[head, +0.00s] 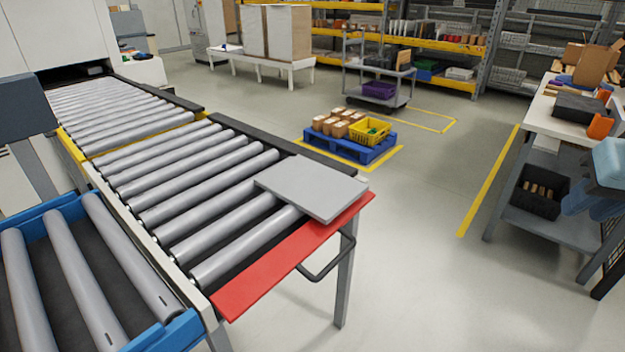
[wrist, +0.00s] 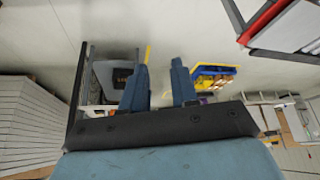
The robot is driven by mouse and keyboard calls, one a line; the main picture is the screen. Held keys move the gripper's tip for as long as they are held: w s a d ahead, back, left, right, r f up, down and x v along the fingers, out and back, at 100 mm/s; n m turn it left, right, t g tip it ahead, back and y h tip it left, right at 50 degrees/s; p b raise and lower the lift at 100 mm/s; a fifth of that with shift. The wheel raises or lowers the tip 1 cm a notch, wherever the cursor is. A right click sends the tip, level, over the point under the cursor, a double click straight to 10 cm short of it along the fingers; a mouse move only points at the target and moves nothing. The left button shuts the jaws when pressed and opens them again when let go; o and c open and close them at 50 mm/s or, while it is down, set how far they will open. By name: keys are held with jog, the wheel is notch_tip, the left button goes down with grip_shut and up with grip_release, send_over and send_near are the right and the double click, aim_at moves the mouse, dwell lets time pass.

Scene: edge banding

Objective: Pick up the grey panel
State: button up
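The grey panel (head: 312,187) lies flat on the rollers at the near right end of the roller conveyor in the head view. Its front corner reaches over the red end strip (head: 290,258). My gripper (wrist: 160,76) shows in the wrist view with its two blue fingers apart and nothing between them. Pale blue parts at the right edge of the head view look like my arm, well to the right of the panel. In the wrist view the red-edged conveyor end is at the top right; I cannot clearly tell the panel there.
A workbench (head: 560,110) with boxes and a black bin (head: 540,191) stands at the right. A blue pallet (head: 352,147) with cartons and a yellow crate (head: 370,131) is on the floor behind the conveyor. Blue-framed rollers (head: 75,270) are at the front left. Floor between conveyor and bench is clear.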

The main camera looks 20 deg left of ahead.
jog(key=w+f+t, duration=0.1)
jog(key=w+f, duration=0.2)
jog(key=w, duration=0.5)
jog(key=w+f+t, duration=0.1)
jog(key=w+f, duration=0.1)
jog(key=w, duration=0.5)
jog(key=w+a+f+t+y, duration=0.2)
jog(key=w+a+f, duration=0.55)
jog(key=w, duration=0.25)
jog(key=m+g+y, duration=0.3)
jog(key=m+y, duration=0.1)
jog(key=y, duration=1.1)
send_near(335, 196)
jog(key=shift+f+x, duration=0.15)
jog(key=shift+x, duration=1.5)
jog(key=shift+f+x, duration=0.15)
jog(key=shift+x, duration=1.55)
jog(key=shift+f+x, duration=0.15)
jog(key=shift+x, duration=1.5)
